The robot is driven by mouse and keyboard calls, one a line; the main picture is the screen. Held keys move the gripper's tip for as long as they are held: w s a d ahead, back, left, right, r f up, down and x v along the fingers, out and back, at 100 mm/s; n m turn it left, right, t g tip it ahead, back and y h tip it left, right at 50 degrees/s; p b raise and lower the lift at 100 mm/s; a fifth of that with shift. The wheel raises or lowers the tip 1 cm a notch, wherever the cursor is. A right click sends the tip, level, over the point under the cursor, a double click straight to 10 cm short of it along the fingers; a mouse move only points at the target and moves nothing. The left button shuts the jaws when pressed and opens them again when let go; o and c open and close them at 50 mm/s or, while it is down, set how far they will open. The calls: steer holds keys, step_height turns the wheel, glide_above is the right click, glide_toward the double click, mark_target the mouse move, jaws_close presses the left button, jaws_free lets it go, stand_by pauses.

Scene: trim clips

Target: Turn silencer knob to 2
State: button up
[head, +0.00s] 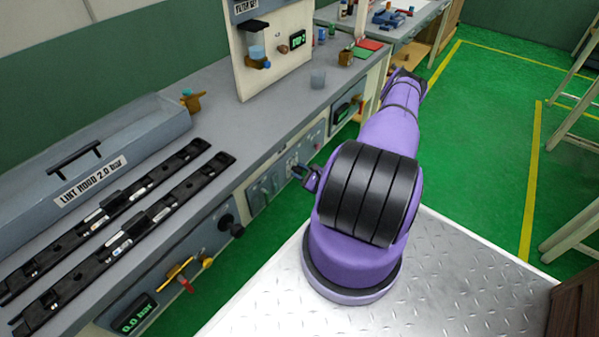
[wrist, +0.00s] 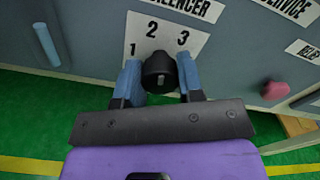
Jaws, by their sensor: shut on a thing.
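The silencer knob (wrist: 159,73) is a black round knob on the front panel in the wrist view. Its white label (wrist: 167,22) reads SILENCER, with 1 at left, 2 at top and 3 at right. My gripper (wrist: 160,82) has its two blue fingers on either side of the knob and is shut on it. I cannot tell which number the knob points to. In the head view my gripper (head: 302,172) is at the bench's front panel, small and partly hidden by my purple arm, and the knob cannot be made out there.
A red-pink knob (wrist: 274,90) sits to the right under a SERVICE label, and a pale blue handle (wrist: 46,44) to the left. In the head view, a black knob (head: 231,226) and a gauge reading 0.0 bar (head: 134,314) are on the nearer panel. Green floor lies below.

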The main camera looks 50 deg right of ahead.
steer(key=shift+s+n, duration=0.1)
steer(key=shift+n, duration=1.6)
steer(key=o, duration=0.9)
steer(key=s, duration=1)
steer(key=shift+s+d, duration=0.35)
steer(key=shift+d, duration=0.05)
